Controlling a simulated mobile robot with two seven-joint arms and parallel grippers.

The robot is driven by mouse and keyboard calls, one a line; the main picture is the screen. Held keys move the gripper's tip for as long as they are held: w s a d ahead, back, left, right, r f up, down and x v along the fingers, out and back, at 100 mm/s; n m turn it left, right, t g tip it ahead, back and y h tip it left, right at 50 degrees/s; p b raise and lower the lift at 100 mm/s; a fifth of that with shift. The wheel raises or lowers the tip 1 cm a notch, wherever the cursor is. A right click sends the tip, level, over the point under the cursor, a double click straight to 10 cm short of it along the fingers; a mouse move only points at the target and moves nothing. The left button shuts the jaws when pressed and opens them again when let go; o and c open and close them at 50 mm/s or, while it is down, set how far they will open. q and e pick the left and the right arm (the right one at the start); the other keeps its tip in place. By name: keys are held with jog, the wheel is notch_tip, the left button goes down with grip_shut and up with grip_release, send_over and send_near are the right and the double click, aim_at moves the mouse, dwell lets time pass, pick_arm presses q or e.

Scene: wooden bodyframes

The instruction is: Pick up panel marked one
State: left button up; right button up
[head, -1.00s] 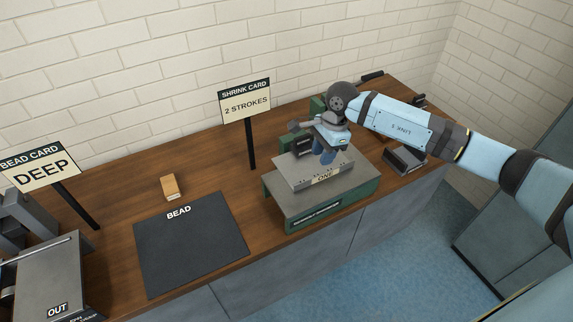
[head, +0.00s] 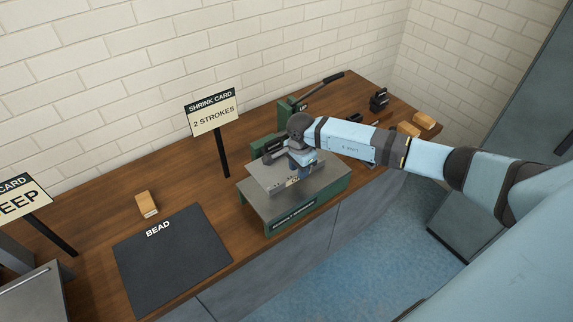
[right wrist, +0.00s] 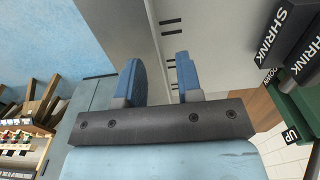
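The grey panel (head: 268,177) lies on the top of the green shrinker machine (head: 335,194) in the head view. Its front-edge marking, which read ONE earlier, is mostly covered by my gripper. My right gripper (head: 302,172) is over the panel's front right part, pointing down. In the right wrist view, the blue fingers of my right gripper (right wrist: 161,82) stand apart with a gap between them. Grey metal shows beyond the fingers, but whether the panel's edge lies between them is unclear. My left gripper is not in view.
The black BEAD mat (head: 172,262) and a small wooden block (head: 146,204) are on the bench to the left. The SHRINK CARD sign (head: 212,112) reads 2 STROKES. The machine's lever (head: 320,85) rises behind my right arm. More wooden blocks (head: 424,121) lie at the right.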

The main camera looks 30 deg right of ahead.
jog(key=shift+f, duration=1.3)
grip_shut()
jog(key=shift+r, duration=0.15)
